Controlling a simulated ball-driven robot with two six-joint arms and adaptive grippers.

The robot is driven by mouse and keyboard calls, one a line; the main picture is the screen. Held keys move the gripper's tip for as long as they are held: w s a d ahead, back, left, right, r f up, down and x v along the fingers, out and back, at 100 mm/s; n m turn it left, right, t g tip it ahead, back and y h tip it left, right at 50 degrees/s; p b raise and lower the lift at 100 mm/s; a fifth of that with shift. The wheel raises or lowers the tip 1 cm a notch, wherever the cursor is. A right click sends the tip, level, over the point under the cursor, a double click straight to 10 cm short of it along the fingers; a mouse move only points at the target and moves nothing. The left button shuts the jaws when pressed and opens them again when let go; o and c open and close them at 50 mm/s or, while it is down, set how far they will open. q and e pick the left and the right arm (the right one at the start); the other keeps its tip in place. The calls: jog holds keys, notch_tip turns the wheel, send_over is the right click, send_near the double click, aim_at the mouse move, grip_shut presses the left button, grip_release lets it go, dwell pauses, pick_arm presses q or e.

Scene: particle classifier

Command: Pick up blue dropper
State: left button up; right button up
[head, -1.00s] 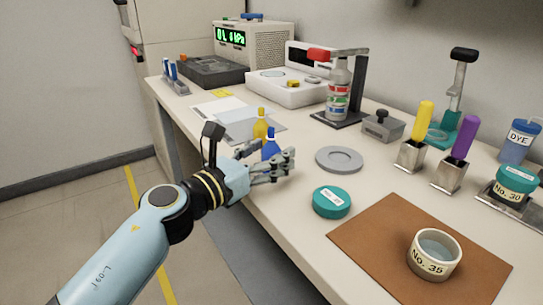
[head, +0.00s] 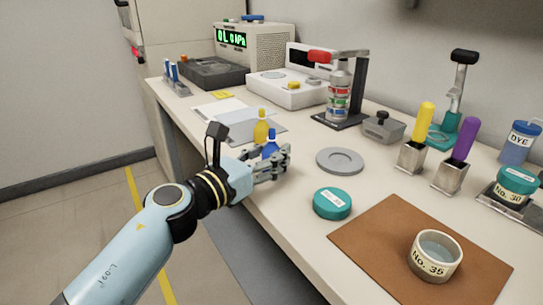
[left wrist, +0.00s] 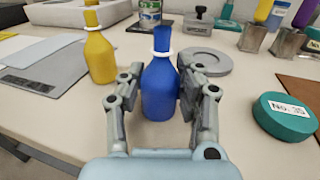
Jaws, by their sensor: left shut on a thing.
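The blue dropper (left wrist: 159,88) is a blue bottle with a white ring at its neck, standing upright on the bench. In the head view the blue dropper (head: 270,146) shows only in part, its lower body hidden behind my left gripper (head: 284,162). My left gripper is shut on the blue dropper, and in the left wrist view its fingers (left wrist: 163,93) are on both sides of the bottle. My right gripper is not in view.
A yellow dropper (head: 261,127) stands close behind the blue one. A grey round plate (head: 340,160) and a teal lid (head: 332,203) lie to the right. A brown mat (head: 375,243) carries a jar (head: 434,257) marked No. 35. The bench's front edge runs beneath my left arm.

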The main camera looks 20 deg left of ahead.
aim_at(271, 130)
pick_arm(q)
jog(key=shift+r, duration=0.15)
jog(key=shift+r+p, duration=0.8)
jog(key=shift+r, duration=0.3)
notch_tip(271, 130, up, 5)
jog(key=p, duration=0.3)
jog(key=shift+f, duration=0.2)
jog(key=shift+r+p, duration=0.8)
jog(key=shift+r, duration=0.65)
